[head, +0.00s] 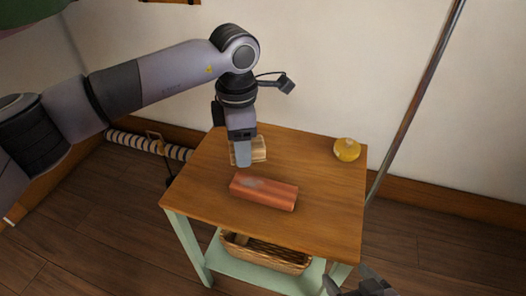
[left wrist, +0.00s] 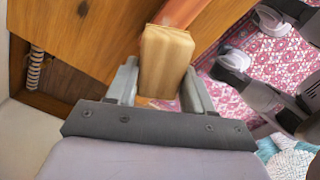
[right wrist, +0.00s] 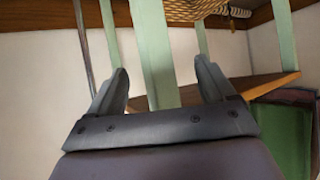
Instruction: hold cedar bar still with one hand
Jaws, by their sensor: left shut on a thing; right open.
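The cedar bar (head: 263,193), reddish with a pale greyish patch on top, lies on the small wooden table (head: 320,215). Its end also shows at the top of the left wrist view (left wrist: 182,11). My left gripper (head: 244,158) points down behind the bar and is shut on a light wooden block (left wrist: 166,60), which also shows in the head view (head: 259,149). The block is apart from the bar in the head view. My right gripper (head: 362,287) is open and empty, low in front of the table's right side. A green table leg shows beyond its fingers in the right wrist view.
A yellow round object (head: 346,149) stands at the table's back right corner. A wicker basket (head: 265,254) sits on the lower shelf. A metal pole (head: 415,105) rises at the right. The tabletop right of the bar is clear.

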